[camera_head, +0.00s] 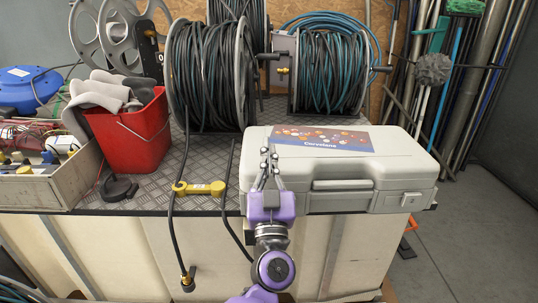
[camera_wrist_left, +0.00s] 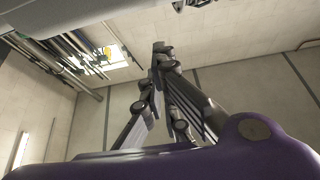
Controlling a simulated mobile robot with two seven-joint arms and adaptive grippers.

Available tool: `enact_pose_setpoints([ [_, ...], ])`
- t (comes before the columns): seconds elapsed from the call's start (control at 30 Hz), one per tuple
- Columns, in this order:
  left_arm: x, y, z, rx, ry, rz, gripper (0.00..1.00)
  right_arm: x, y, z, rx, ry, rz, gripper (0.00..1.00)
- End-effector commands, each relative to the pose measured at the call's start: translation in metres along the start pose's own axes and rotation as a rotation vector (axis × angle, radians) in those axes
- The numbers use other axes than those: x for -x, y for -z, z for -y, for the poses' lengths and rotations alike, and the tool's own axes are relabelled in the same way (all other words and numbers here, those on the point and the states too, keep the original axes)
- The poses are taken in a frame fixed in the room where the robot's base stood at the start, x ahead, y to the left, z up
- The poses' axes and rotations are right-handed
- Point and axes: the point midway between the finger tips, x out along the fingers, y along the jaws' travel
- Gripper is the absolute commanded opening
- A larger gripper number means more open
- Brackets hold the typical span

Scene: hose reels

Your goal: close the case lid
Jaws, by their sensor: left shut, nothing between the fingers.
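The grey case (camera_head: 405,165) lies near the front edge of the bench. Its lid (camera_head: 400,150) is down over the base, with a printed label on top; I cannot tell whether a thin gap remains at the seam. The handle (camera_head: 343,185) is on the front. My left gripper (camera_head: 269,150) is shut and empty, upright at the left part of the case front. Its fingers cover part of the case and lid edge; I cannot tell whether they touch. The left wrist view shows the shut fingers (camera_wrist_left: 160,47) pointing up. My right gripper is not in view.
Two large hose reels (camera_head: 208,75) (camera_head: 332,72) stand behind. A red bucket (camera_head: 130,135) with grey cloths, a yellow fitting (camera_head: 199,188) and a hanging black hose (camera_head: 172,225) are to the left. Floor at the right is mostly clear.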

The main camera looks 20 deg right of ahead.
Motion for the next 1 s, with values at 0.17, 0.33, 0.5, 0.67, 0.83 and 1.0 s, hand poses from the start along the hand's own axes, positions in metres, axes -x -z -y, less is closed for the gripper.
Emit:
enact_pose_setpoints([
  [0.17, 0.008, -0.009, -0.001, 0.000, -0.003, -0.022, 0.00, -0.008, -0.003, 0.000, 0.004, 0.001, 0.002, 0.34],
  [0.33, 0.007, -0.007, -0.001, 0.000, -0.003, -0.025, 0.00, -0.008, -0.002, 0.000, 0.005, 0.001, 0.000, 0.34],
  [0.5, 0.008, -0.007, 0.000, 0.000, -0.002, -0.025, 0.00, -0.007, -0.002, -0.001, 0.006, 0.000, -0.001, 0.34],
  [0.67, 0.021, -0.008, 0.000, 0.001, -0.002, -0.023, 0.00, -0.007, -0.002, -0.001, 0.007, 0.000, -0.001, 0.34],
  [0.83, 0.055, -0.009, 0.000, 0.000, -0.001, -0.021, 0.00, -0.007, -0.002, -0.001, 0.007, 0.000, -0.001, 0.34],
  [1.0, 0.091, -0.010, 0.001, 0.000, -0.001, -0.022, 0.00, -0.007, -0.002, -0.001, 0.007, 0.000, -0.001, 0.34],
])
